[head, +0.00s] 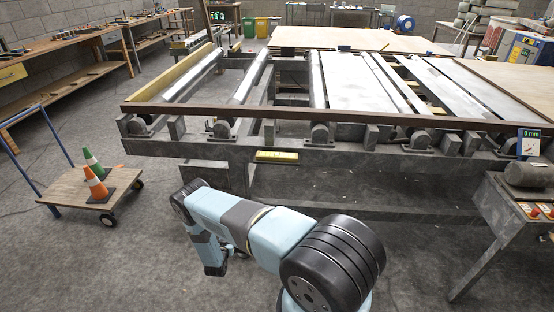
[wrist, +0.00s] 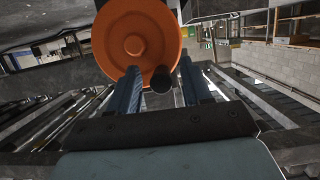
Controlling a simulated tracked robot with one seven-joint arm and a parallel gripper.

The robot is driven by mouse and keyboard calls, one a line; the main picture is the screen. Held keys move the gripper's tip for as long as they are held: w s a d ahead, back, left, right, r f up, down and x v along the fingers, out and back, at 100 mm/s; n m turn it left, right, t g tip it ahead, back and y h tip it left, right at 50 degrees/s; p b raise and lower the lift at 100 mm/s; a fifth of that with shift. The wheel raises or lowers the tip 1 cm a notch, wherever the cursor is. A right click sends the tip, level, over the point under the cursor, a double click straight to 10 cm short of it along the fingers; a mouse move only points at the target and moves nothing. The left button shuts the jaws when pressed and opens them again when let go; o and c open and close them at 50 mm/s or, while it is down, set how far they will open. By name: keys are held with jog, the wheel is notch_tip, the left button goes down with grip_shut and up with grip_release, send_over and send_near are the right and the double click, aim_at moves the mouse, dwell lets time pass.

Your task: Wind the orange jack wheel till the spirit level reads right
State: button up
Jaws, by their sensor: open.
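The orange jack wheel (wrist: 140,35) fills the upper middle of the wrist view, with a round hub at its centre. A dark handle knob (wrist: 161,79) sticks out at its lower right rim. My gripper (wrist: 160,68) is open, its two fingers on either side of the knob, with gaps visible. I cannot tell how deep the knob sits between them. In the head view the wheel is not visible, and my arm blocks part of the area below the frame. A yellow bar, seemingly the spirit level (head: 277,157), sits on the frame's front beam. Its bubble is too small to read.
The grey roller frame (head: 345,160) spans the middle, with a dark rail along its front. A display reading 0 mm (head: 530,143) is at its right end, above a side bench. A trolley (head: 68,190) with two cones stands left. The floor between is clear.

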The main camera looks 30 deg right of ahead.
jog(key=s+a, duration=0.4)
jog(key=s, duration=0.1)
jog(key=shift+s, duration=0.35)
dwell(0.4)
dwell(0.3)
